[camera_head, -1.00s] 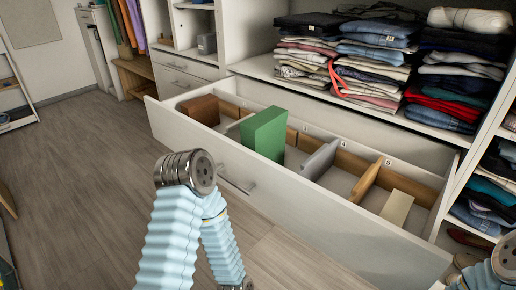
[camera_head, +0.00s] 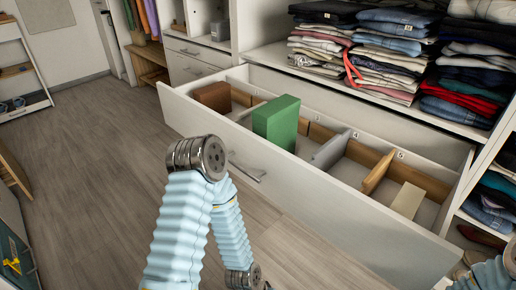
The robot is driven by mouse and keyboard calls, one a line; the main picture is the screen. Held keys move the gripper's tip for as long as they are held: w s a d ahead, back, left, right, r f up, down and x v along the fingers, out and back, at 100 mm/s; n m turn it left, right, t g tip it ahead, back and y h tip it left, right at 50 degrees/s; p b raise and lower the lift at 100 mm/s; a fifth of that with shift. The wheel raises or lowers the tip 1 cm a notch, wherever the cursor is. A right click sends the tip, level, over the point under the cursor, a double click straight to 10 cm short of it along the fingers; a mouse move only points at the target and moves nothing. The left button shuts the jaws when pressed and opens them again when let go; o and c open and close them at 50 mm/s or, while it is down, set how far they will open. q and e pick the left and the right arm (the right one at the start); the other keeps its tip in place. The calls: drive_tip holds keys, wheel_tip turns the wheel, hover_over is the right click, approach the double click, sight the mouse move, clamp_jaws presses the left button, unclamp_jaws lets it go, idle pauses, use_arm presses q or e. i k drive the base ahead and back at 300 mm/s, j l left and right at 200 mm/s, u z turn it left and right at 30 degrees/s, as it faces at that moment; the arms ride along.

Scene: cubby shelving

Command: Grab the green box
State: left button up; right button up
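The green box (camera_head: 277,122) stands upright in the open drawer (camera_head: 318,192), in a compartment left of the drawer's middle, and rises above the front panel. My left arm (camera_head: 190,215) is bent in front of the drawer, with its elbow joint to the left of the green box and below it. Its gripper is outside the picture. Part of my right arm (camera_head: 492,275) shows at the lower right corner. Its gripper is not in view either. Nothing is seen touching the green box.
The drawer also holds a brown box (camera_head: 213,97), a grey item (camera_head: 331,150) and a cream box (camera_head: 407,200) between wooden dividers. Folded clothes (camera_head: 383,48) are stacked on the shelf above. Wooden floor (camera_head: 100,150) is clear at the left.

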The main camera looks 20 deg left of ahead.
sight(276, 121)
drive_tip(key=j+z, duration=0.7)
drive_tip(key=j, duration=1.15)
